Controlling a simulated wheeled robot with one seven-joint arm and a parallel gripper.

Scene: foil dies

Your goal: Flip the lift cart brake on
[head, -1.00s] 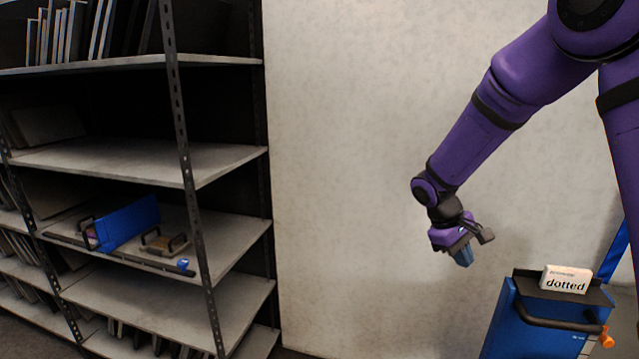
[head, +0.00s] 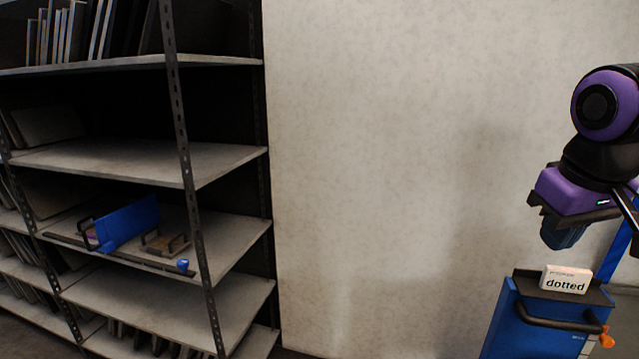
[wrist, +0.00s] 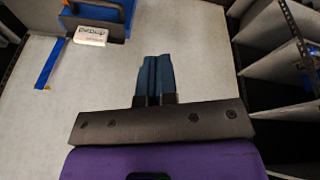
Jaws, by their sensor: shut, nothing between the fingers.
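The blue lift cart (head: 530,335) stands at the lower right of the head view, with a black handle bar (head: 560,325) and a blue upright at its right. An orange knob or lever (head: 606,340), likely the brake, sits at its right side by the handle end; its setting is too small to tell. My gripper (head: 563,240) is shut and empty, above the cart and apart from it. In the wrist view its blue fingers (wrist: 154,75) are pressed together.
Bare wall lies between.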

